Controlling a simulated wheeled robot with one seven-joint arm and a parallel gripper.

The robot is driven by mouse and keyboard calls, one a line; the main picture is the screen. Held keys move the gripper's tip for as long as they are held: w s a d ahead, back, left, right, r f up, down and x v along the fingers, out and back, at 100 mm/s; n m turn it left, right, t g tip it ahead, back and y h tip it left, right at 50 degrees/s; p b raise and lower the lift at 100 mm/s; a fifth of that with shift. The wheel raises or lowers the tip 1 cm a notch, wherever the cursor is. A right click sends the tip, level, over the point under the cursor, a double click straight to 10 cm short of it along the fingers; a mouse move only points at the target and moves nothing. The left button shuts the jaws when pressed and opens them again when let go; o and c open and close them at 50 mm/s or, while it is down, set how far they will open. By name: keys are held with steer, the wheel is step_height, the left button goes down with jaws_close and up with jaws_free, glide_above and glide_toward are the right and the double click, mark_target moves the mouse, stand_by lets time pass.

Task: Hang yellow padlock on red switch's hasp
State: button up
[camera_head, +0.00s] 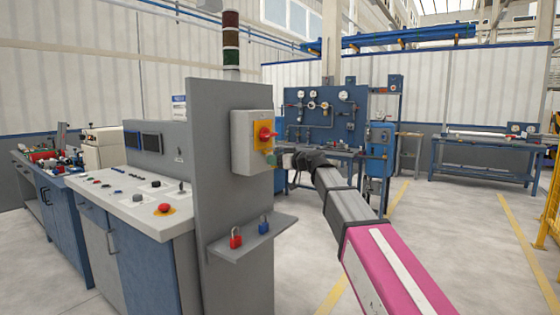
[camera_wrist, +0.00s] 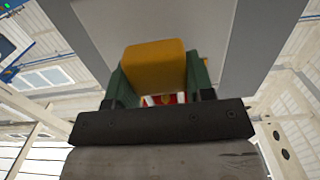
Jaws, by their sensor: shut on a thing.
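The red switch (camera_head: 266,134) sits on a yellow plate on a light grey box (camera_head: 243,150), fixed to the side of the grey panel. My gripper (camera_head: 272,159) is at the lower right of the box, just below the switch. In the wrist view my gripper (camera_wrist: 157,78) has its green fingers shut on the yellow padlock (camera_wrist: 154,64), one finger on each side. A bit of red shows below the padlock there, partly hidden. The hasp and the padlock's shackle cannot be made out. In the head view the padlock is not clearly visible.
A grey shelf (camera_head: 236,251) juts out below the switch box, with a red padlock (camera_head: 236,238) and a blue padlock (camera_head: 264,226) on it. A control desk (camera_head: 125,205) stands left of the panel. The floor right of my arm is open.

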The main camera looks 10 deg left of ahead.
steer(key=shift+f+x, duration=0.15)
steer(key=shift+x, duration=0.7)
steer(key=shift+f+x, duration=0.15)
steer(key=shift+x, duration=0.7)
steer(key=o, duration=1)
